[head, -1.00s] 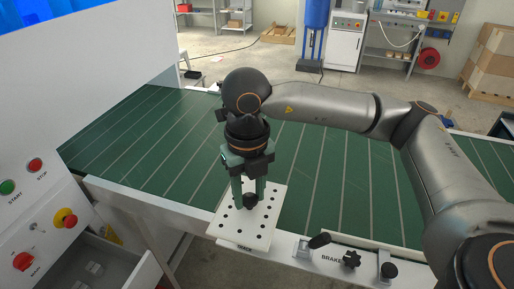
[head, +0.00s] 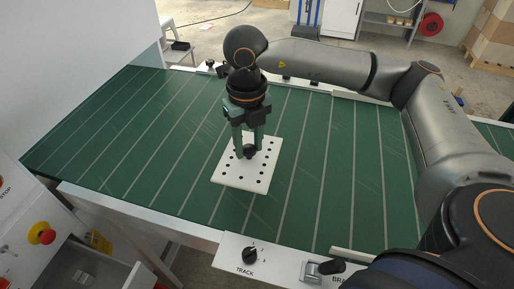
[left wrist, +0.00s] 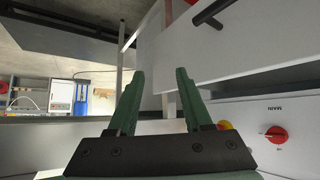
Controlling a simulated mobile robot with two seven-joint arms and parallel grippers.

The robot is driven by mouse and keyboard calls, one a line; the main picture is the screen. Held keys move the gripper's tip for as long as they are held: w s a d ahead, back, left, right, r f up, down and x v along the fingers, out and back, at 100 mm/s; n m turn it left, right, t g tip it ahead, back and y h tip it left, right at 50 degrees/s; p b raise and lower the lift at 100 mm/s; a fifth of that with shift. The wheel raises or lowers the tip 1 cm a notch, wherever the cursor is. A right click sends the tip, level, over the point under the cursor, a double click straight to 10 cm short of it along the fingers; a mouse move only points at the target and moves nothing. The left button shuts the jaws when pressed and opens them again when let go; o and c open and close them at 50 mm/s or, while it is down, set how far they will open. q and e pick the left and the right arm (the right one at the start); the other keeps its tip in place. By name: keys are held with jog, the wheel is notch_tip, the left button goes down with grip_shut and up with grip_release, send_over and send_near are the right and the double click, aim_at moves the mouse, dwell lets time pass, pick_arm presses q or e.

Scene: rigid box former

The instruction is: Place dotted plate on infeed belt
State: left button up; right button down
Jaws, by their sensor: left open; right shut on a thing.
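The dotted plate (head: 240,176) is a white square with black dots and a dark knob in its middle. It shows in the head view over the green infeed belt (head: 330,190); I cannot tell whether it touches the belt. My right gripper (head: 249,150) points down and is shut on the plate's knob. My left gripper (left wrist: 157,100) is open and empty in the left wrist view, away from the plate. It is not visible in the head view.
The front rail carries a track knob (head: 250,256) and a brake lever (head: 322,268). A control panel with an emergency stop (head: 41,233) and an open drawer (head: 90,268) stand at the left. The belt around the plate is clear. A red main switch (left wrist: 276,135) shows near my left gripper.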

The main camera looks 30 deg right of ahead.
jog(key=w+d+f, duration=0.4)
jog(key=shift+d, duration=0.1)
jog(key=shift+w+d+f+b, duration=0.4)
jog(key=shift+f+b, duration=0.1)
jog(key=shift+f, duration=0.15)
jog(key=shift+w+d+f+b, duration=0.25)
jog(key=shift+w+f+b, duration=0.1)
jog(key=shift+f+b, duration=0.2)
jog(key=shift+w+d+f, duration=0.2)
jog(key=shift+w+f, duration=0.05)
jog(key=shift+f, duration=0.1)
jog(key=shift+w+d+f+b, duration=0.1)
jog(key=shift+d+f+b, duration=0.05)
jog(key=shift+f+b, duration=0.25)
jog(key=shift+w+d+f+b, duration=0.1)
jog(key=shift+f+b, duration=1)
jog(key=shift+f, duration=0.3)
jog(key=shift+f, duration=0.15)
jog(key=shift+c, duration=2.2)
grip_release()
